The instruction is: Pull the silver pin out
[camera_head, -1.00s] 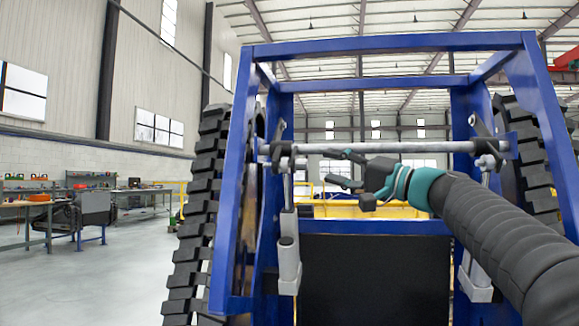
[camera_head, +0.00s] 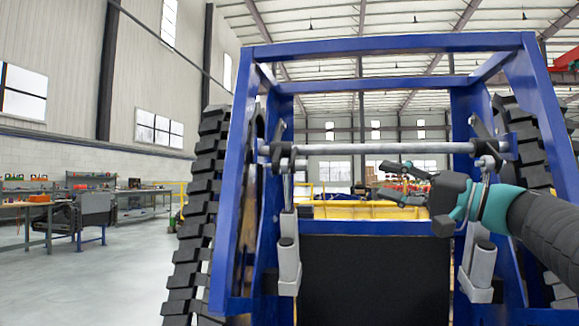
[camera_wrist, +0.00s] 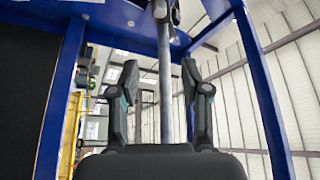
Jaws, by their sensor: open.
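The silver pin (camera_head: 350,149) is a long straight bar lying level across the blue frame (camera_head: 390,41), through dark brackets near both side posts. In the wrist view the pin (camera_wrist: 165,95) runs upright in the picture between the two fingers, to a dark joint at the top. My gripper (camera_head: 392,181) is open, just below the right half of the pin in the head view and pointing left. In the wrist view my gripper (camera_wrist: 160,85) has its fingers apart on either side of the pin. No contact with the pin shows.
Grey cylinders (camera_head: 289,262) hang below the bar at both sides. Black tracks (camera_head: 196,215) stand outside the frame, and a dark panel (camera_head: 375,280) fills its lower middle. Workbenches (camera_head: 90,205) stand far left, with open floor before them.

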